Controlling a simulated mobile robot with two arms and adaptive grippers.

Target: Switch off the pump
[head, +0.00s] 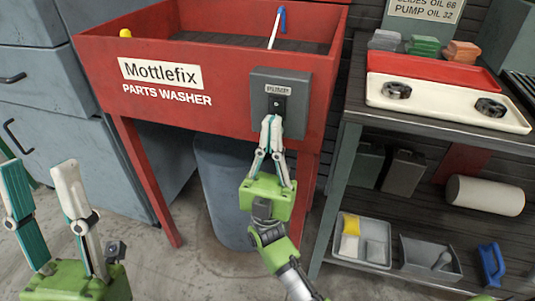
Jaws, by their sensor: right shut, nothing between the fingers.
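The pump switch box (293,88) is a grey box labelled PUMP on the front of the red parts washer (220,97), toward its right end. A small dark switch (277,105) shows on the plate under the label. My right gripper (272,120) is shut and empty, its fingertips just below the switch and overlapping the plate's lower part; I cannot tell whether they touch it. The switch's position is too small to read. My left gripper (38,178) is open and empty at the lower left, well away from the washer.
A grey bin (222,190) stands under the washer. To the right, a shelf bench holds a cream tray (440,110) with two dark round parts, a red tray (430,70), and lower containers (362,240). Grey cabinets (45,95) stand at left.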

